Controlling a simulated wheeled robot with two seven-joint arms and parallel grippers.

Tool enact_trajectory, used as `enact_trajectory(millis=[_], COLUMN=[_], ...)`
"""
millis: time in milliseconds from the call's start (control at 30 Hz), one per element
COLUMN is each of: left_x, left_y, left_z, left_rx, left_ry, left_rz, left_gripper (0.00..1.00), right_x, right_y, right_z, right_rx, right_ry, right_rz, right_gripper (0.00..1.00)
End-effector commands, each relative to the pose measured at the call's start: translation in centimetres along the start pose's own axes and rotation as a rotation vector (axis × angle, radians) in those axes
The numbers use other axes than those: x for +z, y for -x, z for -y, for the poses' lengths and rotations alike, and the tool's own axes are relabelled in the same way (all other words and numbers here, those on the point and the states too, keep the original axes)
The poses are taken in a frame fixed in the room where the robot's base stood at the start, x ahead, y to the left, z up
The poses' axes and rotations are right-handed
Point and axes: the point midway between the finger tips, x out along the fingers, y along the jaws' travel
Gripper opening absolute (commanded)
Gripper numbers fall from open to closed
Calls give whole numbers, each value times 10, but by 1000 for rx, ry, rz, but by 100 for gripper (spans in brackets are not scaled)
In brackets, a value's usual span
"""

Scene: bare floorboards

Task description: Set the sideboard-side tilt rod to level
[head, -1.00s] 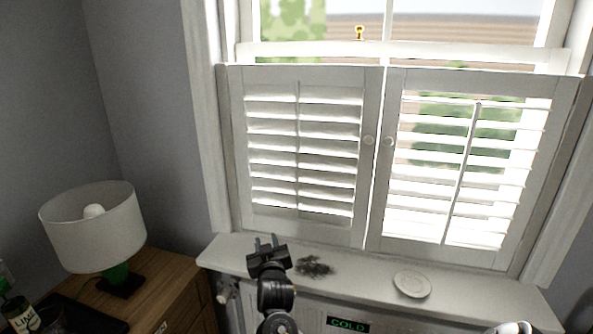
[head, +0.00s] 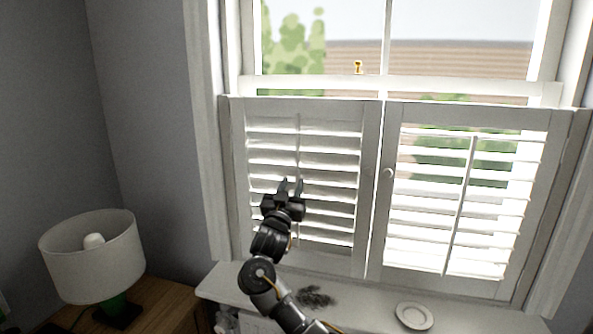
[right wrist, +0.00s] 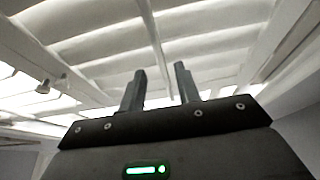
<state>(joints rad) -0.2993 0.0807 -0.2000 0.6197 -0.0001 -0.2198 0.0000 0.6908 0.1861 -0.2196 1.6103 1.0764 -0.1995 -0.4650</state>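The sideboard-side shutter panel (head: 370,190) is the left one, beside the lamp corner. Its slats are tilted and mostly block the view out. Its thin white tilt rod (head: 298,130) runs upright down the slats; my gripper hides its lower part. My right gripper (head: 291,184) is open in front of this panel, fingers up, around the rod's mid-height. In the right wrist view the open fingers (right wrist: 160,72) point at the slats and the rod (right wrist: 153,32) shows between them; I cannot tell whether they touch it. My left gripper is not in view.
The right shutter panel (head: 565,190) has flatter slats that let the garden show. Below are a white sill (head: 370,305) with a saucer (head: 413,316) and a dark patch (head: 316,297). A lamp (head: 92,255) stands on the wooden sideboard (head: 165,303) at left.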

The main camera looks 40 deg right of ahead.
Motion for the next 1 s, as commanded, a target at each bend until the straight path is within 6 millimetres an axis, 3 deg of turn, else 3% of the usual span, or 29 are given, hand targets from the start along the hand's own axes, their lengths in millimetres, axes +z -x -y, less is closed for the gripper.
enact_trajectory(millis=[100,300,700,1000], left_x=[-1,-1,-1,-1], left_y=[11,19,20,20], left_z=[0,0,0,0], left_rx=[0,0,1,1], left_ry=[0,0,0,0], left_rz=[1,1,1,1], left_gripper=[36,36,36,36], right_x=[-4,-2,0,0], right_y=[-24,-48,-56,-55], right_z=[0,0,0,0], right_rx=[1,-1,-2,-2], right_ry=[4,1,-1,-1], right_rz=[-1,-1,0,0], right_gripper=[33,33,33,0])
